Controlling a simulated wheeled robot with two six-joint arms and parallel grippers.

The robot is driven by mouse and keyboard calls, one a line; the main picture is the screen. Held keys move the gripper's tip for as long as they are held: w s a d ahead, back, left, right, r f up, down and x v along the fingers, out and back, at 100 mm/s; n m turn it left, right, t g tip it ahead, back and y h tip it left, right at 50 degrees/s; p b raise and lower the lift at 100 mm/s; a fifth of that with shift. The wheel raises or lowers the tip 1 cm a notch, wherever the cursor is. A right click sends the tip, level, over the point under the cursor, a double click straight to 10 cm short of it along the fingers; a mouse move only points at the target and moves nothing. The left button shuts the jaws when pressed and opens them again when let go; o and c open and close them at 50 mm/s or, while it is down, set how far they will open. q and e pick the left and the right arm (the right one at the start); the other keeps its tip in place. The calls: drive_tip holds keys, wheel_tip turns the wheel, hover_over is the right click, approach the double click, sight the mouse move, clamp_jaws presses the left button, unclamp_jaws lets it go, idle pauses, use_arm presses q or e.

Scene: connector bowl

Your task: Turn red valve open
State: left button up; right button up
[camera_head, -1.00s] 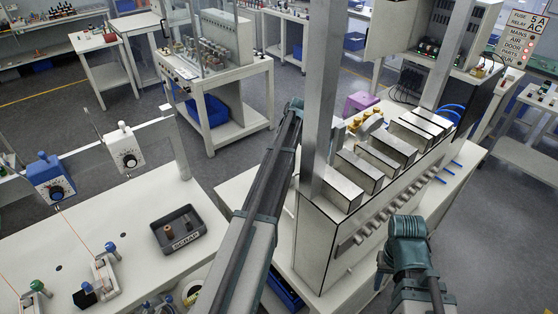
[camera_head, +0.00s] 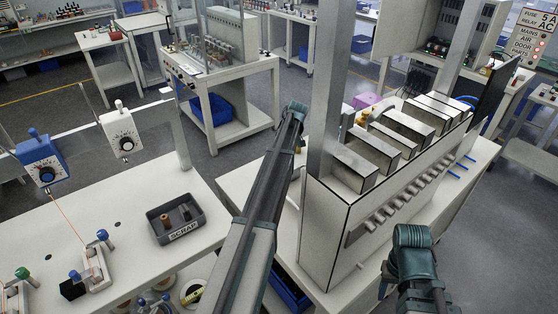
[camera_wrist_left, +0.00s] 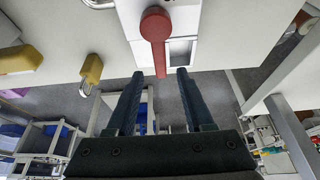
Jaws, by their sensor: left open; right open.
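The red valve (camera_wrist_left: 156,28) shows in the left wrist view as a round red hub with a straight lever pointing down the picture. It sits on a pale plate at the top. My left gripper (camera_wrist_left: 160,75) is open, with its two dark fingers apart. The lever's free end lies in line with the gap, near the fingertips; contact cannot be told. In the head view my left arm reaches up past the grey post, and its fingers and the valve are not visible. My right gripper (camera_head: 413,240) is at the lower right, its fingers not clear.
A grey cabinet (camera_head: 333,240) with an upright post (camera_head: 325,110) stands between my arms. A yellow padlock (camera_wrist_left: 92,70) hangs left of the valve. A scrap tray (camera_head: 176,220) lies on the left bench. Grey floor is open at the far right.

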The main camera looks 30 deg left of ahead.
use_arm(q)
drive_tip(key=b+x, duration=0.2)
drive_tip(key=x, duration=0.2)
drive_tip(key=shift+b, duration=0.3)
drive_tip(key=shift+r, duration=0.1)
clamp_jaws()
idle(1.1)
